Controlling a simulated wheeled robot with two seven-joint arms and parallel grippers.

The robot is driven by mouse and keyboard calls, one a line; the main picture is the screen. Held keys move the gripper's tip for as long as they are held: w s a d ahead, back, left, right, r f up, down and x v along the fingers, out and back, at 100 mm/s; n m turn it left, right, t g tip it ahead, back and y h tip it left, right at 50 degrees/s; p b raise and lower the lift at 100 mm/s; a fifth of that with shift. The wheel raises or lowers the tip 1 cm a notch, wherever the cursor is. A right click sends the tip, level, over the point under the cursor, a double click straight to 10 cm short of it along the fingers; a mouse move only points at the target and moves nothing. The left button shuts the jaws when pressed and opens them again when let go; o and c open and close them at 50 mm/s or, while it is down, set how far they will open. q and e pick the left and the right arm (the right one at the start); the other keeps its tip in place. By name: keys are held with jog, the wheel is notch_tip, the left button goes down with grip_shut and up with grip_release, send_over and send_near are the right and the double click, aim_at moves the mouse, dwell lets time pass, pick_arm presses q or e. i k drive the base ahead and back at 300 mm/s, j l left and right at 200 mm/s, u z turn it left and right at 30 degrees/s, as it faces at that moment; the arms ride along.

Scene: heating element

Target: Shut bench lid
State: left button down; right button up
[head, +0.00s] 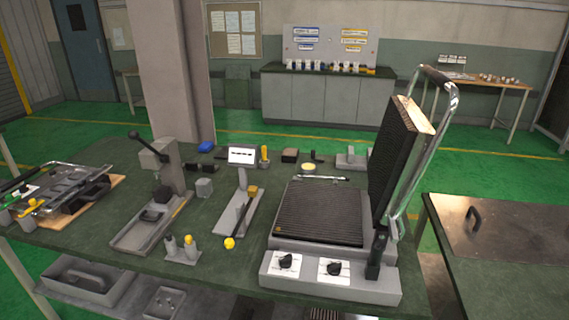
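The bench device is a grill-like press with a grey base (330,285), two black knobs on its front and a dark ribbed lower plate (320,212). Its lid (397,160) stands open, nearly upright, at the right side of the base. The lid's inner ribbed face is turned left. A chrome handle frame (413,180) with a dark grip (436,75) rises on the lid's right side and reaches above it. Nothing lies on the lower plate. Neither of my grippers shows in the head view.
The press stands on a green-topped bench (225,270). To its left are a lever press (155,190), a small display stand (242,155) and a tool tray (70,195). A second table (500,240) stands at the right, with a gap between. A pillar (170,70) rises behind.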

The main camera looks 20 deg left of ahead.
aim_at(404, 146)
jog(key=i+j+u, duration=0.25)
jog(key=i+u, duration=0.15)
jog(key=k+l, duration=0.1)
jog(key=l, duration=1.3)
